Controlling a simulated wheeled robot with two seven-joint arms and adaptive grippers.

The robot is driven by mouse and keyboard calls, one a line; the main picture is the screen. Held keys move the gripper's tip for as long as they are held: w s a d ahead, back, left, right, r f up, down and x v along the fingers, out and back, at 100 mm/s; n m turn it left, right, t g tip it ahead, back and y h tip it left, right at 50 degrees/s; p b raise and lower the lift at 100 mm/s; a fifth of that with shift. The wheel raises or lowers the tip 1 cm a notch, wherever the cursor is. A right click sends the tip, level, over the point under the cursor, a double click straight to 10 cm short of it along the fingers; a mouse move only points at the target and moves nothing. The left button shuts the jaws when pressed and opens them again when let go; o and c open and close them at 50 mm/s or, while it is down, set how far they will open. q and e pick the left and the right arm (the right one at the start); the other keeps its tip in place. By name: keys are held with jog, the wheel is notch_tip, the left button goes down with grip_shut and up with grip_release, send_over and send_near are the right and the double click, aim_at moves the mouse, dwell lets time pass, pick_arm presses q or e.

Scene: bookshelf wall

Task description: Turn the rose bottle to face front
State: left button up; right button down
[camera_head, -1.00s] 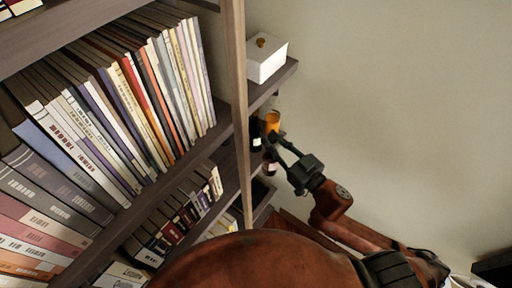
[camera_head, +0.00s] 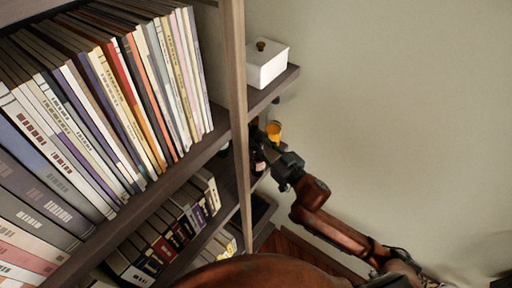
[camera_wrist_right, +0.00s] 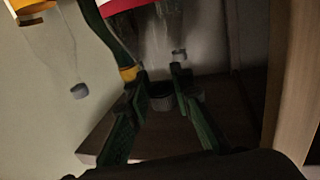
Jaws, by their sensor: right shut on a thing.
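My right gripper (camera_head: 268,149) reaches in from the right to the bottles at the open end of the shelf. In the right wrist view, where things show upside down, its green fingers (camera_wrist_right: 158,100) are shut on a clear bottle (camera_wrist_right: 158,60) with a dark cap and a red and white label. I cannot tell for sure that this is the rose bottle, or which way its front faces. An orange-labelled clear bottle (camera_wrist_right: 48,42) stands beside it and shows in the head view as an orange patch (camera_head: 274,131). A green bottle neck with a yellow band (camera_wrist_right: 128,72) is close by. My left gripper is out of view.
A wooden upright (camera_head: 238,110) stands just left of the bottles. A white box (camera_head: 266,66) with a knob sits on the shelf above. Books (camera_head: 105,95) fill the shelves at left. The wall at right is bare.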

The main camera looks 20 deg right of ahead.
jog(key=shift+w+a+f, duration=0.15)
jog(key=shift+w+f, duration=0.7)
notch_tip(320, 180, down, 3)
jog(key=shift+p, duration=0.3)
jog(key=shift+f, duration=0.1)
jog(key=shift+f, duration=0.2)
jog(key=c, duration=1.7)
grip_release()
